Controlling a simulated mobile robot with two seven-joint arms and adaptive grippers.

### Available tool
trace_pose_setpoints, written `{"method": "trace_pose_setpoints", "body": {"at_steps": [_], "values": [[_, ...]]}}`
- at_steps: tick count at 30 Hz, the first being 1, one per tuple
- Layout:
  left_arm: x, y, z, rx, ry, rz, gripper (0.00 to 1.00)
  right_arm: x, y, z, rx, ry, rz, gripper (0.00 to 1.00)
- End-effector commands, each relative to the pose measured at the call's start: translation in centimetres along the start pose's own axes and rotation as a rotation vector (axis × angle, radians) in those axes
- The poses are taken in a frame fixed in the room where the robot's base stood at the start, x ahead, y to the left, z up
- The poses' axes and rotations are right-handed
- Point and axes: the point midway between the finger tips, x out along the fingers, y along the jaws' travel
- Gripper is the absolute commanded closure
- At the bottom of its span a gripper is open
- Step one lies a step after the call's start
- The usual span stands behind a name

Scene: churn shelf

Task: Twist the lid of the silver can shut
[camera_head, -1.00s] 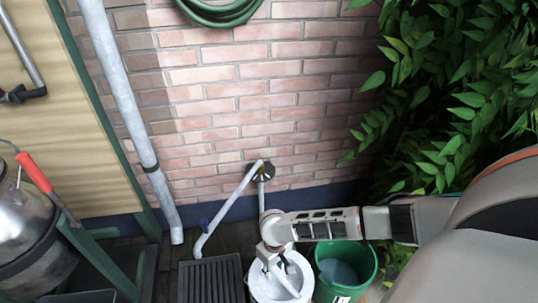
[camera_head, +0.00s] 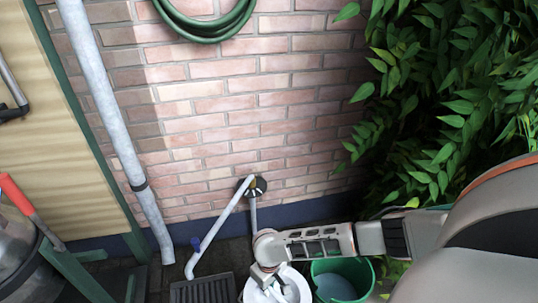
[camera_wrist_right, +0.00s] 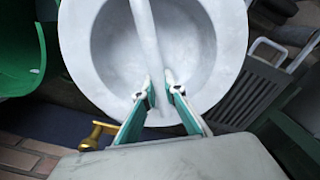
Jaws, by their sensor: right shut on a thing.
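The silver can's round pale grey lid (camera_head: 291,280) shows at the bottom of the head view, cut off by the frame edge. In the right wrist view the dished lid (camera_wrist_right: 105,45) fills the upper middle, with a raised bar (camera_wrist_right: 143,22) running across it. My right gripper (camera_head: 270,284) reaches down onto the lid from the right. In the wrist view its two fingers (camera_wrist_right: 160,95) stand on either side of the bar and are shut on it. The can's body is mostly hidden under the lid. My left gripper is not in view.
A green bucket (camera_head: 368,268) stands close right of the can. A dark slatted grate (camera_head: 203,290) lies to its left, beneath a grey pipe (camera_head: 215,230). A metal churn (camera_head: 12,245) stands far left. Leaves (camera_head: 440,110) crowd the right; a brick wall (camera_head: 260,110) is behind.

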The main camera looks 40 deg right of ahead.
Motion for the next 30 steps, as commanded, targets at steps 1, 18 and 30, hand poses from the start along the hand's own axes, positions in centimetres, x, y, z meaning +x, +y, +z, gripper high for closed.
{"method": "trace_pose_setpoints", "body": {"at_steps": [1,18,30], "values": [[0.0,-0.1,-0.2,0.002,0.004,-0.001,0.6,-0.1,-0.1,0.0,-0.015,0.0,0.0,1.0],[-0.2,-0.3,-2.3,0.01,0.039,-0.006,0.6,-0.1,-0.8,0.2,-0.171,0.0,0.0,1.0],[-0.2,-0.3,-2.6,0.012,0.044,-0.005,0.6,-0.1,-1.1,0.4,-0.229,-0.001,-0.001,1.0]]}}
